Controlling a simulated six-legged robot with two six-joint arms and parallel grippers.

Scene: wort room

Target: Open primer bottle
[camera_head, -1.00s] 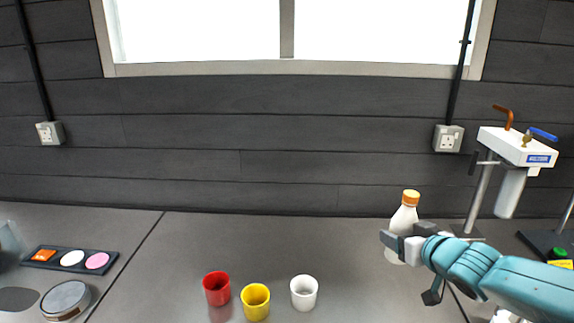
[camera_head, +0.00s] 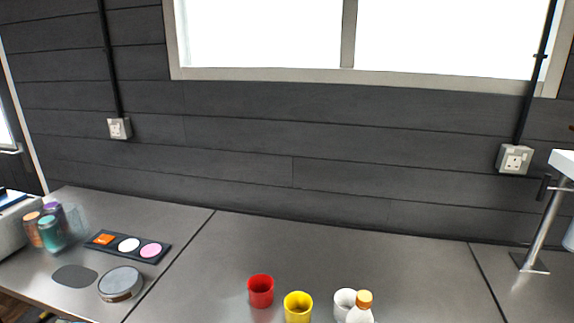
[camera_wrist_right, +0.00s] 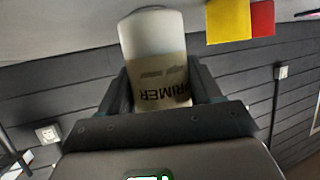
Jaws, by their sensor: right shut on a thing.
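The primer bottle (camera_head: 360,316) is white with an orange cap (camera_head: 364,299). It shows at the bottom edge of the head view, in front of the white cup, with its lower part cut off. In the right wrist view the bottle (camera_wrist_right: 152,38) is pale with a brownish lower part and the word PRIMER, seen upside down. My right gripper (camera_wrist_right: 160,88) is shut on the bottle, one finger at each side. The cap is on in the head view. My left gripper is in neither current view.
A red cup (camera_head: 261,291), a yellow cup (camera_head: 298,308) and a white cup (camera_head: 343,301) stand in a row on the grey bench. A palette tray (camera_head: 110,247), a round tin (camera_head: 121,283) and several jars (camera_head: 50,232) are at left.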

